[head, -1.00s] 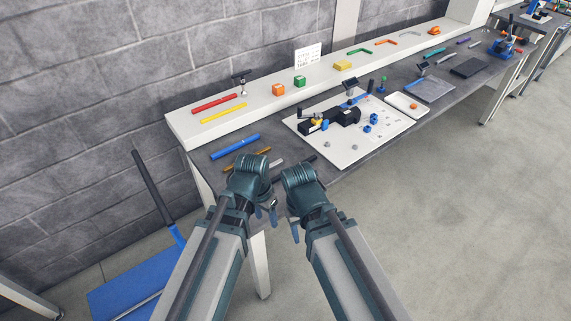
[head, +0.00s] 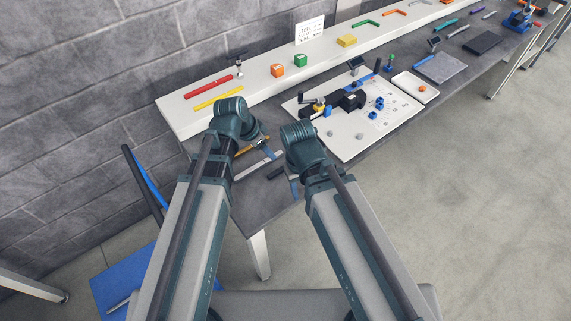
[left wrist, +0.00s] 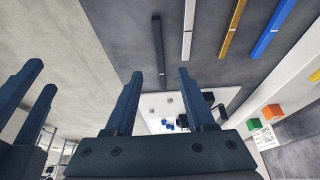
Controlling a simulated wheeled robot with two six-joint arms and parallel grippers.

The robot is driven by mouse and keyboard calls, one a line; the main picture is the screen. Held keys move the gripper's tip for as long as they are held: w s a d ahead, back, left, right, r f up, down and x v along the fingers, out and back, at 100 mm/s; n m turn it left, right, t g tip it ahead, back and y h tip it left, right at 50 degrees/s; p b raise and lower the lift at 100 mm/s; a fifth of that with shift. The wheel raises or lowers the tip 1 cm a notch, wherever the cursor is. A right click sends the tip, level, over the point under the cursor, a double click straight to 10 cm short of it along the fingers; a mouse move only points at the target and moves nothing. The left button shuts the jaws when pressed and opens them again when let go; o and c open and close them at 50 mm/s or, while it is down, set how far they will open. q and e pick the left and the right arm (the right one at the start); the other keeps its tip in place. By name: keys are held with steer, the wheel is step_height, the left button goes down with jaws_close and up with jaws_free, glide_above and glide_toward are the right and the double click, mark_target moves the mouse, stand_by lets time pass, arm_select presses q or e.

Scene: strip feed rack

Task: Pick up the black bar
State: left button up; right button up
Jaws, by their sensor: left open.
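The black bar (head: 277,172) lies on the dark grey bench top near its front edge, partly hidden behind my right arm in the head view. It shows whole in the left wrist view (left wrist: 158,50), pointing away beyond my fingers. My left gripper (left wrist: 160,76) is open and empty, with the bar in line with the gap between its fingers but apart from them. In the head view my left gripper (head: 258,152) is over the bench's near end. My right gripper (left wrist: 42,78) shows two separate fingers at the left edge of the left wrist view, apparently empty.
A white bar (left wrist: 188,30), a gold bar (left wrist: 232,28) and a blue bar (left wrist: 275,28) lie beside the black bar. A white board (head: 352,145) with a black device stands to the right. A raised white shelf (head: 262,85) runs behind. The floor in front is clear.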

arm_select(q)
steer(key=b, duration=0.7)
glide_toward(282, 168)
steer(key=x, duration=0.2)
steer(key=shift+w+f, duration=0.25)
steer(key=shift+w+d+f+b, duration=0.1)
steer(key=shift+d+f+b, duration=0.05)
steer(key=shift+b, duration=0.15)
steer(key=shift+f, duration=0.1)
steer(key=b+x, duration=0.5)
steer(key=shift+d+f, duration=0.1)
steer(key=shift+c, duration=0.2)
jaws_close()
stand_by(0.3)
